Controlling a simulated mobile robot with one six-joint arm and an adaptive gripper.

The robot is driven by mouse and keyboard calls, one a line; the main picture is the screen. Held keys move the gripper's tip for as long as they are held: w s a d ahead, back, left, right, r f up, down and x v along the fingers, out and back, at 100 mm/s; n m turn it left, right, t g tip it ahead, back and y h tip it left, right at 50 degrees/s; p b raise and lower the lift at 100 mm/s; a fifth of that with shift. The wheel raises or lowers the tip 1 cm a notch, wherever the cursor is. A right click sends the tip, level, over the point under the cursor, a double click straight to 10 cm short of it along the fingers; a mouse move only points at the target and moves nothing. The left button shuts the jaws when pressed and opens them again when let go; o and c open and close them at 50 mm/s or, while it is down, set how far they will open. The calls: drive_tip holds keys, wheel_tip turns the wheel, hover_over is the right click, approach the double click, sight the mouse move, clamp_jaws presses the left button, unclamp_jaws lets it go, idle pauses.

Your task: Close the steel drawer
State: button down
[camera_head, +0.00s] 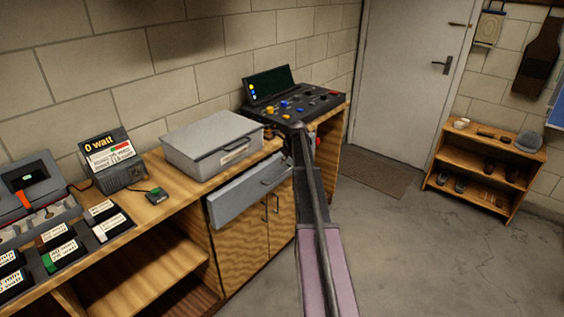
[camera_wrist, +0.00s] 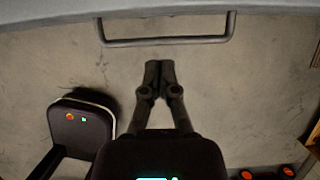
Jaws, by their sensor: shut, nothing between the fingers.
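The steel drawer (camera_head: 240,200) is grey and stands open, pulled out from the wooden cabinet below the bench top. Its bar handle is on its front face. In the wrist view the drawer's grey edge (camera_wrist: 60,18) runs along the top, with the bar handle (camera_wrist: 165,42) below it. My gripper (camera_wrist: 160,66) is shut and empty, its fingertips just short of the handle in the picture and apart from it. In the head view my arm rises right of the drawer, and I cannot make out the gripper there.
A grey metal case (camera_head: 212,143) sits on the bench above the drawer. A control console (camera_head: 295,103) stands to its right. Cabinet doors (camera_head: 245,245) are below the drawer. A low shoe shelf (camera_head: 485,165) stands near the door. The concrete floor (camera_head: 420,255) is clear on the right.

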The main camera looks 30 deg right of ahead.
idle(0.4)
drive_tip(key=s+a+f+t+y+b, duration=0.1)
drive_tip(key=s+a+f+t+b, duration=0.2)
drive_tip(key=s+a+b, duration=0.4)
drive_tip(key=s+a+t, duration=0.1)
drive_tip(key=s, duration=0.2)
drive_tip(key=shift+s+a+t+b, duration=0.25)
drive_tip(key=shift+s+t+b, duration=0.05)
drive_tip(key=shift+s+t, duration=0.1)
drive_tip(key=shift+w, duration=0.1)
drive_tip(key=b, duration=0.7)
approach(258, 189)
drive_tip(key=x, duration=0.3)
drive_tip(key=s+f+x, duration=0.1)
drive_tip(key=x, duration=0.1)
drive_tip(key=shift+w+f, duration=0.2)
drive_tip(key=shift+w, duration=0.05)
drive_tip(key=shift+w+a, duration=0.2)
drive_tip(key=shift+w, duration=0.65)
